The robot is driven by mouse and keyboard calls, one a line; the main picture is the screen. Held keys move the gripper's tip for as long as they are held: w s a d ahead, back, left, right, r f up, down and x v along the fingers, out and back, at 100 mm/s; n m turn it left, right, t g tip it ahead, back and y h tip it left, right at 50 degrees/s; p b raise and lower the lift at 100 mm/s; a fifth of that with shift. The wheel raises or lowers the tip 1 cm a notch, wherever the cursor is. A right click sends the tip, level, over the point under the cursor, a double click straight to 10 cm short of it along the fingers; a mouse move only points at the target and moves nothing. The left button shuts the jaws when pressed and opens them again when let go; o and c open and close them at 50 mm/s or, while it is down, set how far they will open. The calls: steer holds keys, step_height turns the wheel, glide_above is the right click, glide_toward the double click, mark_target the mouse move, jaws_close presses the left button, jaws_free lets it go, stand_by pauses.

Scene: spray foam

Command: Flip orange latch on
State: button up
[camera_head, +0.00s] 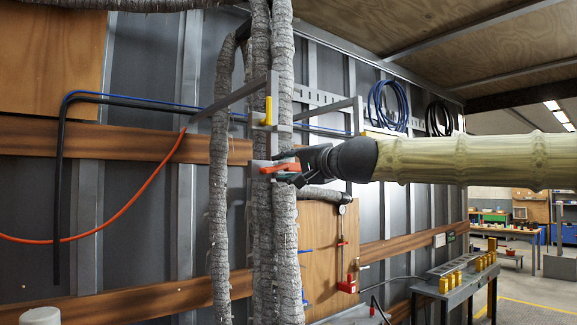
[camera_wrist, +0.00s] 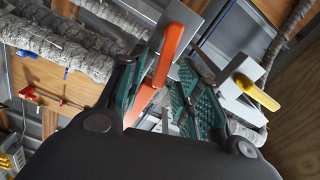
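The orange latch (camera_head: 279,168) is on a grey bracket by the wrapped pipes, and in the head view it lies roughly level. In the wrist view the orange latch (camera_wrist: 169,52) is a long flat lever running between my fingers, close to the left finger. I cannot tell whether it touches that finger. My gripper (camera_head: 296,167) is at the latch, reaching in from the right; in the wrist view my gripper (camera_wrist: 162,95) has its green-padded fingers apart, with a gap between the lever and the right finger. The fingers partly hide the latch's lower end.
A yellow latch (camera_head: 268,110) stands upright on the bracket above; it also shows right of my fingers in the wrist view (camera_wrist: 256,92). Wrapped pipes (camera_head: 285,225) run vertically close by. An orange hose (camera_head: 135,198) hangs left. A bench (camera_head: 455,287) with yellow cylinders stands lower right.

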steer(key=shift+c, duration=0.2)
jaws_close()
steer(key=shift+w+f+m+b, duration=0.1)
steer(key=shift+f+m+b, duration=0.25)
steer(key=shift+m, duration=0.4)
steer(key=shift+f+m+b, duration=0.2)
steer(key=shift+m+b, duration=0.1)
steer(key=shift+m, duration=0.45)
steer(key=shift+o, duration=0.2)
jaws_free()
